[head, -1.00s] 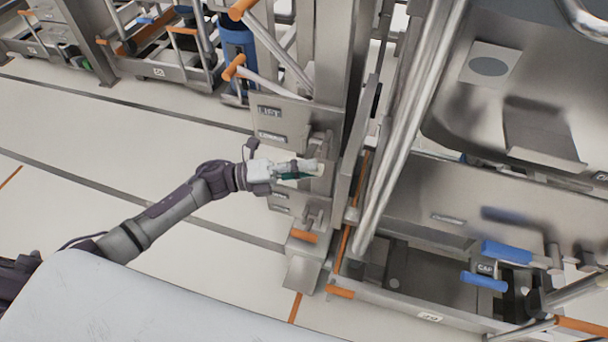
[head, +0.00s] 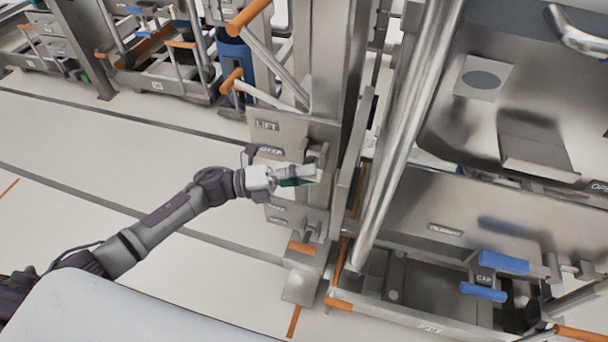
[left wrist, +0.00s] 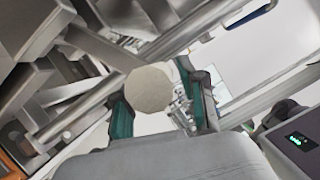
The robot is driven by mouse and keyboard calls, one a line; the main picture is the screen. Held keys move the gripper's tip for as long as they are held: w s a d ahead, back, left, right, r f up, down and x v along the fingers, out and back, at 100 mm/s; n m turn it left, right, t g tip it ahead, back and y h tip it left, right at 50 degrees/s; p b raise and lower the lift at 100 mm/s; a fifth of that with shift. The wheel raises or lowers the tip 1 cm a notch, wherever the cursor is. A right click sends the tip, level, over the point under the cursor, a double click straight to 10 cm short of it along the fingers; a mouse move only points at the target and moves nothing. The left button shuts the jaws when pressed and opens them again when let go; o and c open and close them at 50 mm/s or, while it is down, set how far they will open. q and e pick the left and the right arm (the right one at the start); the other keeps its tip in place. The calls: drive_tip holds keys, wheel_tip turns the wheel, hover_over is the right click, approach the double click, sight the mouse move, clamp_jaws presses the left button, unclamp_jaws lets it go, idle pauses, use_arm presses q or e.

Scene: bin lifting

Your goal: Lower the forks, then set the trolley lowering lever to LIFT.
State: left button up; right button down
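The lift column has a steel panel (head: 290,130) marked LIFT. My left gripper (head: 306,176) is in front of this panel, below the LIFT label, pointing right. In the left wrist view, its two green-padded fingers (left wrist: 165,110) stand apart. A round beige knob (left wrist: 150,88) shows between them, nearer the left finger; whether they touch it I cannot tell. Two orange-ended levers (head: 248,17) and (head: 231,80) stick out from the column above the panel. Which lever is the lowering lever I cannot tell. The forks are not clearly identifiable. My right gripper is not in view.
An orange pedal (head: 302,248) sits low on the column's base. A steel bin (head: 530,110) stands at the right, above a trolley with blue handles (head: 504,263). Other trolleys (head: 160,75) stand at the back left. The floor (head: 130,150) left of the column is clear.

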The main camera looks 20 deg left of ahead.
use_arm(q)
drive_tip(key=shift+o, duration=1)
drive_tip(key=shift+w+a+r, duration=0.1)
drive_tip(key=shift+w+r, duration=0.4)
drive_tip(key=shift+w, duration=0.05)
drive_tip(key=shift+a, duration=0.1)
drive_tip(key=v, duration=1.1)
drive_tip(key=shift+s+a+f, duration=0.25)
drive_tip(key=shift+s+f, duration=0.1)
drive_tip(key=shift+s, duration=0.05)
